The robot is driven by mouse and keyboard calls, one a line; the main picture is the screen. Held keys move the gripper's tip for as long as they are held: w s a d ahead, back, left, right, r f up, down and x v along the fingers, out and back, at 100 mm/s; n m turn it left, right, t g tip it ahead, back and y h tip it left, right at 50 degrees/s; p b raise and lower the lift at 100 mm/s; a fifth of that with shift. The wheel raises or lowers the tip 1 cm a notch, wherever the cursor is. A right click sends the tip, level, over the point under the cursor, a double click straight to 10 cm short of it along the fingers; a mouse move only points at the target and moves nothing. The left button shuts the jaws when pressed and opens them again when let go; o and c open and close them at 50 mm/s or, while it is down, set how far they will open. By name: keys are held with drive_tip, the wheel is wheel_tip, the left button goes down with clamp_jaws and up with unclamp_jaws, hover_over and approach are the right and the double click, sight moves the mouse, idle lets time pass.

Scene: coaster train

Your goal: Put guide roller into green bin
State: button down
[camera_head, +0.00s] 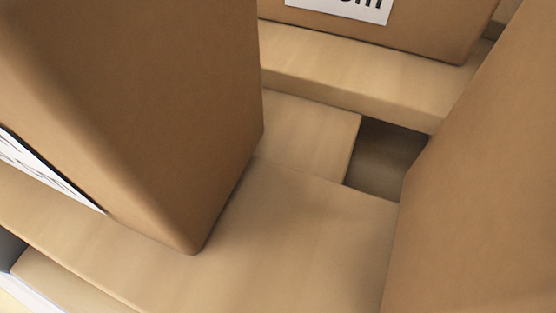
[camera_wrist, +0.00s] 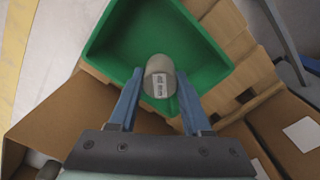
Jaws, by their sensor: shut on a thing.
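In the wrist view, my gripper (camera_wrist: 160,97) is shut on the guide roller (camera_wrist: 158,64), a short grey-beige cylinder with a small printed label on its side. The roller sits between the tips of the two blue fingers. The green bin (camera_wrist: 105,42) is behind the roller in this view, and the roller appears over its open inside. I cannot tell how high the roller is above the bin floor. The head view shows neither the gripper, the roller nor the bin.
In the wrist view, the bin stands on wooden slats (camera_wrist: 222,35). An open cardboard box (camera_wrist: 70,108) is at left and another box (camera_wrist: 285,125) at right. The head view shows large cardboard boxes (camera_head: 140,110) on a wooden pallet (camera_head: 300,230) with a dark gap between boards.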

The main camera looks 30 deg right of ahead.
wheel_tip(320, 180, down, 6)
drive_tip(key=b, duration=0.3)
drive_tip(key=shift+f+b, duration=0.2)
drive_tip(key=shift+b, duration=0.2)
wheel_tip(320, 180, down, 4)
drive_tip(key=shift+r+b, duration=0.1)
drive_tip(key=shift+b, duration=1)
drive_tip(key=shift+r, duration=0.15)
drive_tip(key=shift+c, duration=1.8)
unclamp_jaws()
wheel_tip(320, 180, up, 12)
drive_tip(key=p, duration=0.7)
drive_tip(key=shift+r, duration=0.1)
drive_tip(key=shift+s, duration=0.1)
